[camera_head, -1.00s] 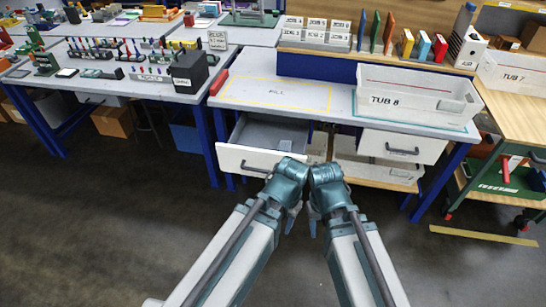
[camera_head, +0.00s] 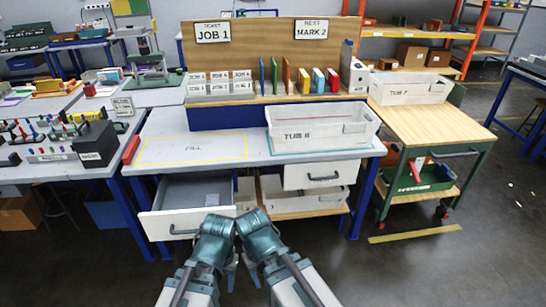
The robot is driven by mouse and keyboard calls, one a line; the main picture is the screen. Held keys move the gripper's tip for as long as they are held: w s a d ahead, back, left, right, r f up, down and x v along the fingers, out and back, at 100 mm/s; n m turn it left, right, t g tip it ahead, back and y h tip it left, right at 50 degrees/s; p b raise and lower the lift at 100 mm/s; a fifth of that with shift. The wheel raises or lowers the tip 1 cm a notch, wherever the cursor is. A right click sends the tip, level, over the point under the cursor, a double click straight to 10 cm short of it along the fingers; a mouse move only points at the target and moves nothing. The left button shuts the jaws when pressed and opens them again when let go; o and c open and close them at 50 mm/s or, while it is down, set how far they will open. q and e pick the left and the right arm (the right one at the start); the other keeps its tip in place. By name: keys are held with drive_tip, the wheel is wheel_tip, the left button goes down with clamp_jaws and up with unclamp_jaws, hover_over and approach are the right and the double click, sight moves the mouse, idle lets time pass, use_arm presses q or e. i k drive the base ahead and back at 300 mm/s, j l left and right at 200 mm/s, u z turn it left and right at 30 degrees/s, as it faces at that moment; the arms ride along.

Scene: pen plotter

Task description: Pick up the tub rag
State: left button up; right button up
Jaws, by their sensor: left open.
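I cannot make out the tub rag for certain. A white tub (camera_head: 320,134) with dark lettering stands on the bench top at the right. My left gripper (camera_head: 231,279) is open, low in front of the open drawer and apart from the tub. My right gripper (camera_head: 254,275) is close beside it, its jaws mostly hidden by the wrist.
The bench top's yellow-outlined area (camera_head: 193,149) is bare. A closed drawer (camera_head: 322,175) sits below the tub. A wooden-topped cart (camera_head: 430,124) holding another white tub (camera_head: 410,88) stands to the right. A shelf of boards and boxes backs the bench.

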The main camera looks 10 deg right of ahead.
sight(213, 200)
drive_tip(key=i+l, duration=0.15)
drive_tip(key=i, duration=0.45)
drive_tip(key=i+l, duration=0.15)
drive_tip(key=i, duration=0.45)
